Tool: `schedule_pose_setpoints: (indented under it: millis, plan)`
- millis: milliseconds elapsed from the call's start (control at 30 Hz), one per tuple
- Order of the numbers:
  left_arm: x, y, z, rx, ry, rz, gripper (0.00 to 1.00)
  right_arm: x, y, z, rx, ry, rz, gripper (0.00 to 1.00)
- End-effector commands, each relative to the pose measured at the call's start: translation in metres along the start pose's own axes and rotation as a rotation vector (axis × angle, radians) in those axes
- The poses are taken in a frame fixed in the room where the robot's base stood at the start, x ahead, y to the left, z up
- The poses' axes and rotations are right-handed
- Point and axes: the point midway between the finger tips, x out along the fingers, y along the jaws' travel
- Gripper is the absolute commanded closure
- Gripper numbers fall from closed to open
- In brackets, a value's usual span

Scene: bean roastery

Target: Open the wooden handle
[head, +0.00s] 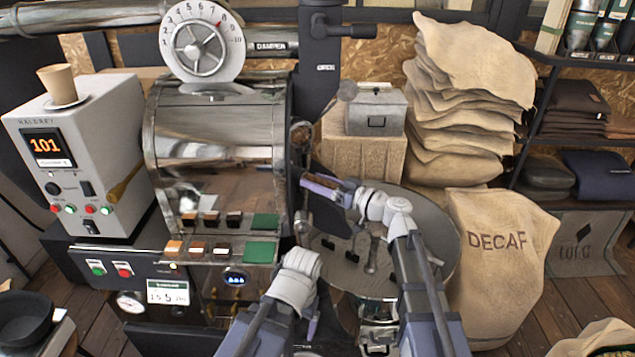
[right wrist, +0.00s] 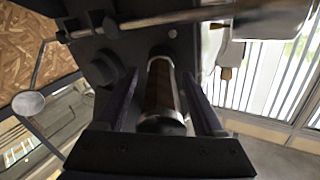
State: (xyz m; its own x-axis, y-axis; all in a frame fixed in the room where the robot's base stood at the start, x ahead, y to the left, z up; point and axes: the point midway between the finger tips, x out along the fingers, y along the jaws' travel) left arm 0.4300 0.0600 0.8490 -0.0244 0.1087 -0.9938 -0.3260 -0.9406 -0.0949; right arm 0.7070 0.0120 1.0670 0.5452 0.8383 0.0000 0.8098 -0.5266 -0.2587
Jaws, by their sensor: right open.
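The wooden handle (right wrist: 159,92) is a brown cylinder with metal at its ends, in the middle of the right wrist view. It sticks out from a dark part of the roaster. My right gripper (right wrist: 161,78) is open, with one finger on each side of the handle and a narrow gap showing beside it. In the head view my right gripper (head: 322,186) is at the right end of the steel drum, and a brown bit of the handle (head: 346,186) shows by its fingers. My left arm bends down at the lower middle; its fingers are mostly hidden.
The steel roaster drum (head: 215,140) stands just left of my right gripper. A round cooling tray (head: 435,225) lies below it. A steel rod (right wrist: 160,22) crosses above the handle. Burlap sacks (head: 470,70) and a DECAF sack (head: 500,265) stand to the right.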

Motion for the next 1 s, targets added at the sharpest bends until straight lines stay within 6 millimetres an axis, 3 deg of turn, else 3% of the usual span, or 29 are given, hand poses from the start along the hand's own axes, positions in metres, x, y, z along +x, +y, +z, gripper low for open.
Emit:
schedule_pose_setpoints:
  millis: [233,833,1000]
  plan:
    - [0.0,0.0,0.0,0.0,0.0,0.0,0.15,0.0006,-0.0002,0.0001,0.0,0.0,0.0,0.3]
    - [0.0,0.0,0.0,0.0,0.0,0.0,0.15,0.0004,-0.0002,0.0001,0.0,0.0,0.0,0.98]
    - [0.0,0.0,0.0,0.0,0.0,0.0,0.15,0.0004,-0.0002,0.0001,0.0,0.0,-0.001,1.0]
